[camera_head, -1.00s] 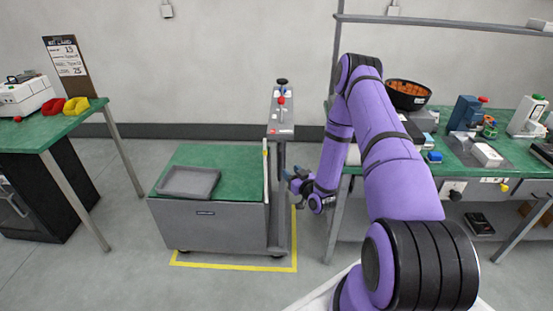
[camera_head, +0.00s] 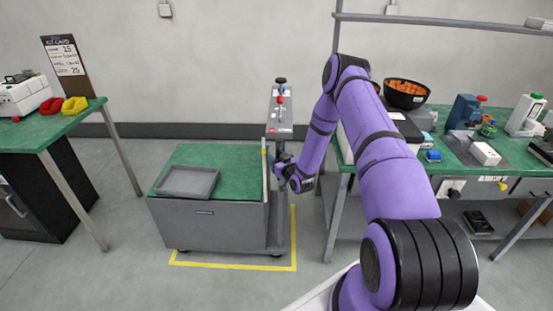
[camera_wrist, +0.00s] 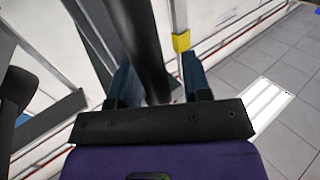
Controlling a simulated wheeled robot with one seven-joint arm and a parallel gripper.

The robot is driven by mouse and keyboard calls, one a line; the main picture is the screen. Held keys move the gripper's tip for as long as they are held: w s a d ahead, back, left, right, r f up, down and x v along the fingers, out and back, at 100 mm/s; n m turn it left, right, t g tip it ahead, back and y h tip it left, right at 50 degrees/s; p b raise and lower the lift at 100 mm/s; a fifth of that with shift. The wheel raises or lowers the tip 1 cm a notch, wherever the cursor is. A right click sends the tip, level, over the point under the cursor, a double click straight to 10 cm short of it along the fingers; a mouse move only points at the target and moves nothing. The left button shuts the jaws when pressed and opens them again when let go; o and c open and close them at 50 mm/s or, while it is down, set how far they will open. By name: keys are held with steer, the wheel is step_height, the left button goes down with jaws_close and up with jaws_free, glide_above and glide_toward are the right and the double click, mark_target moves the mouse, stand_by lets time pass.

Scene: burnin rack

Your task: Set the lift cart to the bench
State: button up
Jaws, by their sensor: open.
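The lift cart (camera_head: 208,222) is a grey box with a green top (camera_head: 225,157), standing inside a yellow floor outline. A grey tray (camera_head: 188,181) lies on its top. At its right side a grey post carries a panel (camera_head: 279,131) with a red knob (camera_head: 280,99) and a black knob (camera_head: 281,81). My gripper (camera_head: 281,168) is beside the cart's right edge, below the panel. In the wrist view my gripper (camera_wrist: 157,70) is open, with a thick dark bar (camera_wrist: 143,45) passing between its fingers. I cannot tell whether they touch it.
A green-topped bench (camera_head: 465,165) stands at the right with a bowl of orange pieces (camera_head: 406,94) and several devices. Another green table (camera_head: 45,130) at the left holds red and yellow bins and a sign. Floor between the left table and the cart is clear.

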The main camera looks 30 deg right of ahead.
jaws_close()
steer(key=shift+a, duration=0.1)
steer(key=w+a, duration=0.7)
steer(key=a, duration=0.5)
steer(key=w+a, duration=0.8)
steer(key=a, duration=0.3)
steer(key=w+a, duration=0.8)
steer(key=a, duration=0.4)
steer(key=shift+w+a, duration=0.25)
steer(key=shift+a, duration=0.05)
steer(key=shift+f, duration=0.1)
jaws_free()
steer(key=shift+a, duration=0.15)
steer(key=shift+w, duration=0.1)
